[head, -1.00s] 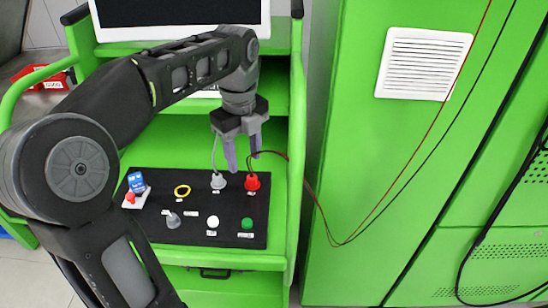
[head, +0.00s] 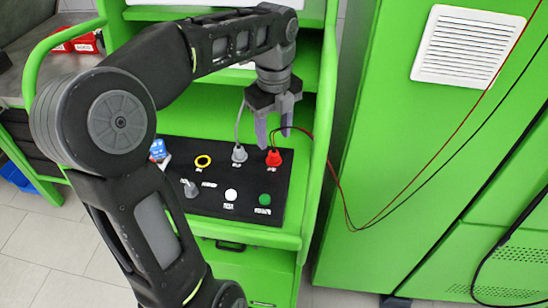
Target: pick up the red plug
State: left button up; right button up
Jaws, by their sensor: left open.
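I cannot tell whether the fingertips are level with the plug's top. My right gripper is not in view.
A green cabinet (head: 400,130) rises close on the right.

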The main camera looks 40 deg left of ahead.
aim_at(274, 152)
pick_arm(q)
jog(key=shift+s+f+p, duration=0.1)
jog(key=shift+f+p, duration=0.45)
jog(key=shift+f, duration=2.05)
jog(key=shift+d, duration=0.1)
grip_shut()
